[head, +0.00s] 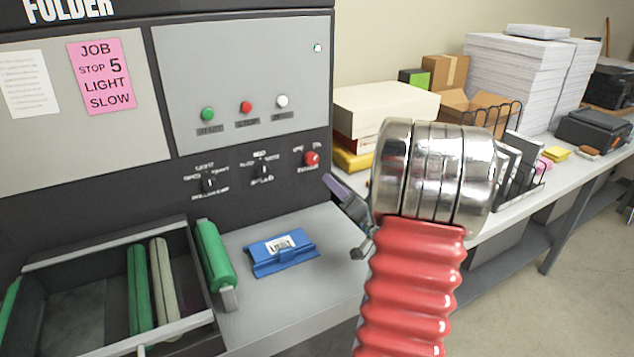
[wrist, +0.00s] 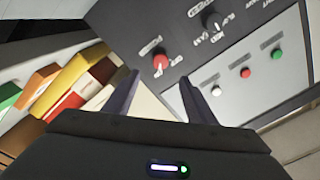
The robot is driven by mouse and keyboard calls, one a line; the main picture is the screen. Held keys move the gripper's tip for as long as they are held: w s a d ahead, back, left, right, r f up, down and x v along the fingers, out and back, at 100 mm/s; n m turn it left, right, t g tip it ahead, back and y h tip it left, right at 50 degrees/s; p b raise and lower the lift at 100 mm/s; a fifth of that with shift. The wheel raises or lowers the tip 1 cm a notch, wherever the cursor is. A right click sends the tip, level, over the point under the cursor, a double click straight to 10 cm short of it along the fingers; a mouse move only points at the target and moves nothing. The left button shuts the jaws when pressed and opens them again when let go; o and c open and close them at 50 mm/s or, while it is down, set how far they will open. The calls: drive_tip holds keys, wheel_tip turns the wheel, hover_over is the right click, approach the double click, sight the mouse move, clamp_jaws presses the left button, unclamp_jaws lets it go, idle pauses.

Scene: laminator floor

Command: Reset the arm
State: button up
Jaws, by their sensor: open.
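My arm, with a red ribbed sleeve and a shiny metal joint, stands right of centre in the head view. My gripper (head: 338,190) shows partly behind the metal joint, close in front of the folder's dark control strip. In the wrist view my gripper (wrist: 160,92) has its two dark fingers apart with nothing between them.
The folder panel (head: 240,80) carries green, red and white buttons. A blue labelled piece (head: 282,254) and a green roller (head: 213,255) lie on the grey ledge. An open tray (head: 110,246) holds several rollers. A side table (head: 560,165) with paper stacks stands right.

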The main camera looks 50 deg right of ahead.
idle(0.3)
